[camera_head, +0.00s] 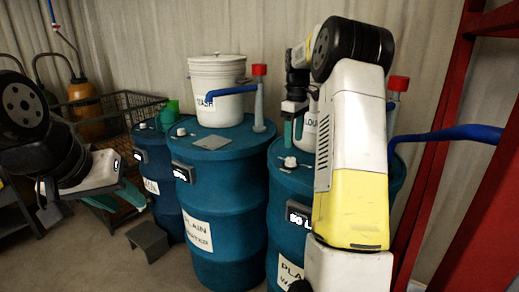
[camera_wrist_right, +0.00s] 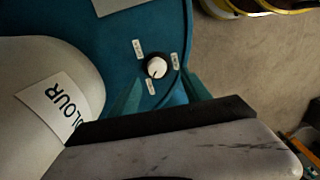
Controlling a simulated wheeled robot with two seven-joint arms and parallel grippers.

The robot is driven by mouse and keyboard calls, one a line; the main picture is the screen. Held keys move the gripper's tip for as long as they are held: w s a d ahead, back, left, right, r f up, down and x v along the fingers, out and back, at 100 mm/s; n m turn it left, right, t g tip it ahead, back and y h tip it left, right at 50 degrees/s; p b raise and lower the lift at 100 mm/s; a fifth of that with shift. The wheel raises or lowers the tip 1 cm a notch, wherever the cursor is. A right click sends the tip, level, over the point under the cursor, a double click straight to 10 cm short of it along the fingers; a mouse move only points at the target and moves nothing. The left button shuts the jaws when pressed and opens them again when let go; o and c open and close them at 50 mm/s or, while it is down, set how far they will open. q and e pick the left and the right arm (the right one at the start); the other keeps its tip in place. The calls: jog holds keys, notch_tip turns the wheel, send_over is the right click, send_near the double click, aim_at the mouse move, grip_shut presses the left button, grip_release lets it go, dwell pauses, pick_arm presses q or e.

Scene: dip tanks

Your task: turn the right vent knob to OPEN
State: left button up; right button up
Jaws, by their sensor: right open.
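The right vent knob (camera_head: 290,162) is a small white round knob on the lid of the right blue drum (camera_head: 285,182). In the right wrist view the knob (camera_wrist_right: 156,67) has a dark mark toward the lower label, with small labels around it too small to read. My right gripper (camera_head: 294,130) is open above the lid, fingers pointing down. In the wrist view its teal fingers (camera_wrist_right: 162,92) stand apart on either side below the knob, not touching it. My left gripper (camera_head: 115,198) is at the far left, its teal fingers apart and empty, away from the drums.
A white bucket labelled COLOUR (camera_wrist_right: 40,90) stands beside the knob. The middle drum (camera_head: 212,215) carries a white lidded bucket (camera_head: 218,100) and a red-topped grey post with a blue spout (camera_head: 259,100). A red frame (camera_head: 440,150) stands at right. Grey step (camera_head: 149,240) on the floor.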

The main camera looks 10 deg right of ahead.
aim_at(291, 158)
jog(key=shift+w+d+f, duration=0.1)
jog(key=shift+w+f, duration=0.3)
jog(key=shift+w, duration=0.2)
jog(key=shift+w+f, duration=0.15)
jog(key=shift+f, duration=0.1)
notch_tip(291, 158, down, 7)
jog(key=shift+f, duration=0.1)
grip_shut()
